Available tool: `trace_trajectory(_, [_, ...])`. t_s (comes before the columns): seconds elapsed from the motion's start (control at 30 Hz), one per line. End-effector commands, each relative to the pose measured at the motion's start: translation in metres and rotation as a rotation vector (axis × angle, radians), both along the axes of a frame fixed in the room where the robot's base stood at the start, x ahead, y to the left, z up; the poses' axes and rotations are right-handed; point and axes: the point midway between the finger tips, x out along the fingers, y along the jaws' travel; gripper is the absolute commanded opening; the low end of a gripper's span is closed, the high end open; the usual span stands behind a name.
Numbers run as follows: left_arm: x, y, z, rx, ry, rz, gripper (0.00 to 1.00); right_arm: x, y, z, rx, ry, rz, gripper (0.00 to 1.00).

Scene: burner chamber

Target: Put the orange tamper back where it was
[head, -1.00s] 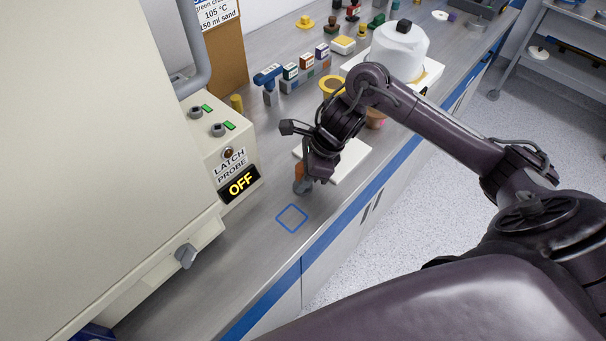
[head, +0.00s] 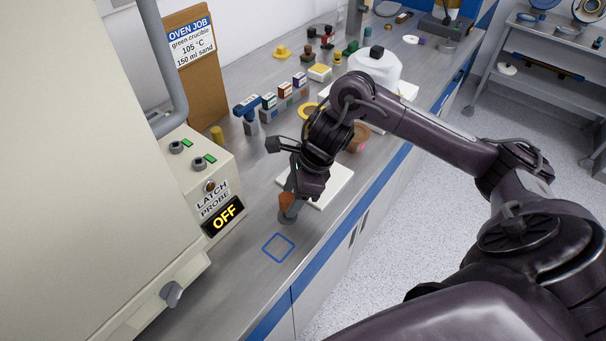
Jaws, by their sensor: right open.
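The orange tamper (head: 286,203), with a grey foot, stands about upright on the grey bench. It is just in front of a white board and behind a blue square outline (head: 278,248) marked on the bench; the outline is empty. My right gripper (head: 291,187) is open, pointing down at the top of the tamper. The wrist and fingers hide part of the handle's top, and I cannot tell whether they touch it. My left gripper is not in view.
The oven's control box with an OFF display (head: 223,215) stands to the left. The white board (head: 328,186) lies under my wrist. A blue-handled tool (head: 247,106), small labelled boxes and a white covered vessel (head: 375,68) stand farther back. The front bench is clear.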

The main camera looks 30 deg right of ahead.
Motion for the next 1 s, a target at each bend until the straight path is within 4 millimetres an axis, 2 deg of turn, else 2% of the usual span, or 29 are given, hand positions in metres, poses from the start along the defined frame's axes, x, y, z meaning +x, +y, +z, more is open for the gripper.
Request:
trace_trajectory(0.03, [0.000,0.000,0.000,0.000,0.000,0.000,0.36,-0.001,-0.007,0.013,-0.008,-0.008,0.000,0.52])
trace_trajectory(0.2, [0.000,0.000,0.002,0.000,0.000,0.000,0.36,-0.007,-0.019,0.048,-0.006,-0.007,0.000,0.52])
trace_trajectory(0.4, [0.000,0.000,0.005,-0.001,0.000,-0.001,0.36,-0.012,-0.027,0.072,-0.002,-0.002,-0.001,0.52])
trace_trajectory(0.57, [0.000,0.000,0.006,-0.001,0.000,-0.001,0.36,-0.014,-0.029,0.078,0.000,0.000,0.000,0.52])
trace_trajectory(1.0, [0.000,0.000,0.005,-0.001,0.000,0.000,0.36,-0.014,-0.029,0.078,0.000,0.000,-0.001,0.52])
